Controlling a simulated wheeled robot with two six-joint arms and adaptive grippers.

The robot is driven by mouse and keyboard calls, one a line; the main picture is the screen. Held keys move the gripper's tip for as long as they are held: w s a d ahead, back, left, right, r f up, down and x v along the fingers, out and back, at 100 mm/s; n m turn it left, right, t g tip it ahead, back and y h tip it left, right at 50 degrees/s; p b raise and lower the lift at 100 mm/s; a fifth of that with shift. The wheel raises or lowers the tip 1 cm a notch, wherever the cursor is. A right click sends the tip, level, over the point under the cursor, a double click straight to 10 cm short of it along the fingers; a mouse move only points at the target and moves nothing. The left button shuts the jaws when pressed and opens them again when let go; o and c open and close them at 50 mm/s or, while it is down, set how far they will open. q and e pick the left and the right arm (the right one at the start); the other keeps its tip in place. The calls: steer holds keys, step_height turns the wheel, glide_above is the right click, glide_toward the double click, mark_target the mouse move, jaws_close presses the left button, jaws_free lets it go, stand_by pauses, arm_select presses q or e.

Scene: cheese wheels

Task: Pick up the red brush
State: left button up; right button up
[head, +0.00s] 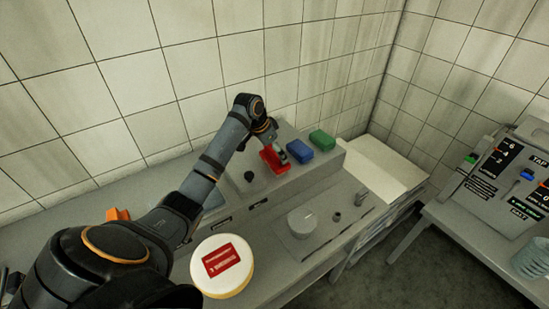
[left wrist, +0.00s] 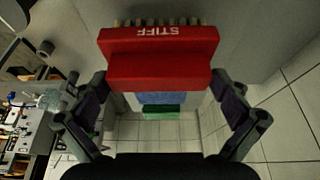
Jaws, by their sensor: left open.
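The red brush (head: 272,162) sits at the left end of a row on the raised back ledge in the head view. In the left wrist view the red brush (left wrist: 160,58) is large and close, with the word STIFF on its side and pale bristles along its upper edge. My left gripper (head: 278,148) is at the brush, partly covering it. In the left wrist view the fingers of the left gripper (left wrist: 163,92) are apart, one on each side of the brush's narrower block. I cannot tell whether they touch it. My right gripper is in neither view.
A blue brush (head: 299,151) and a green brush (head: 322,139) stand to the right on the ledge. A cheese wheel (head: 238,279) with a red label is on the counter in front. A tiled wall (head: 240,65) rises close behind. A control panel (head: 510,175) stands right.

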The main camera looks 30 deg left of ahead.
arm_select(q)
steer(key=shift+r, duration=0.1)
steer(key=c, duration=0.9)
steer(key=shift+c, duration=0.2)
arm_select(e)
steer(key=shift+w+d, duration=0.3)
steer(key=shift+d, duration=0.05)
arm_select(q)
steer(key=shift+r, duration=0.1)
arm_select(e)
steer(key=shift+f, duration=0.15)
arm_select(q)
steer(key=shift+r+b, duration=0.25)
steer(key=shift+b, duration=0.1)
steer(key=r, duration=0.1)
steer(key=r+b, duration=0.1)
steer(key=r, duration=0.1)
steer(key=shift+s+d+b, duration=0.15)
steer(key=shift+s+b, duration=0.1)
steer(key=shift+b, duration=0.05)
steer(key=s+d+r+b, duration=0.1)
steer(key=s+d+r, duration=0.5)
steer(key=s+r, duration=0.3)
steer(key=s, duration=0.3)
steer(key=shift+d+r, duration=0.15)
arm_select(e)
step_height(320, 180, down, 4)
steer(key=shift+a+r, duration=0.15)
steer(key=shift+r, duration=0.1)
